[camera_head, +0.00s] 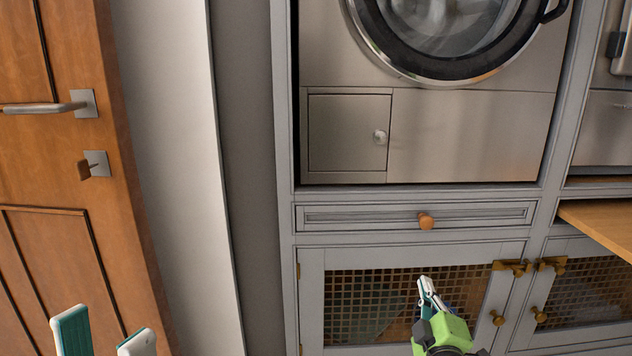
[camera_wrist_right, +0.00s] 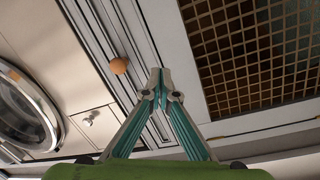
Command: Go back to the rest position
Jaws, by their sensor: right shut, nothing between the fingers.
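My left gripper (camera_head: 104,332) shows at the bottom left edge of the head view. Its two white and teal fingers stand apart with nothing between them, and the rest of it is cut off. My right gripper (camera_head: 427,288) is in front of the lower cabinet's lattice door (camera_head: 365,305), its fingers together and empty. In the right wrist view its fingertips (camera_wrist_right: 160,80) meet near the drawer front, beside the lattice. I cannot tell whether they touch the cabinet.
A washing machine (camera_head: 475,135) sits above a drawer with a round wooden knob (camera_head: 426,221). Brass latches (camera_head: 512,267) and knobs are on the lower doors. A wooden board (camera_head: 600,222) juts out at right. A wooden door with a handle (camera_head: 50,107) is at left.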

